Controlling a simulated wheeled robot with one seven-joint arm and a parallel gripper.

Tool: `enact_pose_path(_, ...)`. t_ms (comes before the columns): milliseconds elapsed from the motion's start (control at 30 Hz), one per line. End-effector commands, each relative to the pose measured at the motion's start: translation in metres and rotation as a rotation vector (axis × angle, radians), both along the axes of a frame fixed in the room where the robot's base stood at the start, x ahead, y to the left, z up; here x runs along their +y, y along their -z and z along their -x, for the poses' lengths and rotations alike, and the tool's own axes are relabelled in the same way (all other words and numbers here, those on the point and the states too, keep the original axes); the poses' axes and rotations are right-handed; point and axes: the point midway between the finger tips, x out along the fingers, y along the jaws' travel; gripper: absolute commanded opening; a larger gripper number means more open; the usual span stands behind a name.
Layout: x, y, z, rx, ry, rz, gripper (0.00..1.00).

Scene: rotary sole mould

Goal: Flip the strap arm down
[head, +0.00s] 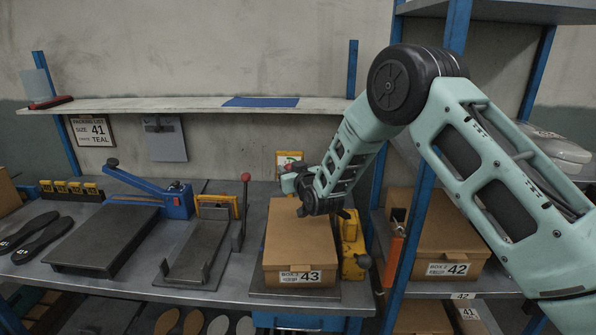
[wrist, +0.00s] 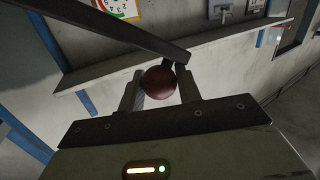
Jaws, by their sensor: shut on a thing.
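My gripper (wrist: 160,88) is shut on a dark red ball knob (wrist: 160,81) in the wrist view, with one finger on each side of it. A dark bar, which looks like the strap arm (wrist: 125,38), runs from the upper left of that view to beside the knob. In the head view my gripper (head: 322,208) is above the rear right of a brown box marked 43 (head: 300,245); the knob and bar cannot be made out there. A yellow unit (head: 353,245) stands against the box's right side, partly hidden by the box and my wrist.
Left of the box are a dark tray (head: 197,250), an upright red-knobbed lever (head: 244,200) and a blue lever tool (head: 177,200). A blue post (head: 408,245) and a box marked 42 (head: 450,250) stand right. A wall shelf (head: 190,104) runs behind.

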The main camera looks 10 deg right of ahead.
Motion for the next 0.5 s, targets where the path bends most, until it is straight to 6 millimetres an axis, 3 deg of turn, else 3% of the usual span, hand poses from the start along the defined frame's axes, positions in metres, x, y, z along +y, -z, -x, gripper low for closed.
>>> enact_pose_path(33, 0.010, 0.016, -0.002, 0.009, -0.005, 0.036, 0.00)
enact_pose_path(500, 0.054, 0.098, -0.016, 0.126, -0.004, 0.393, 0.00)
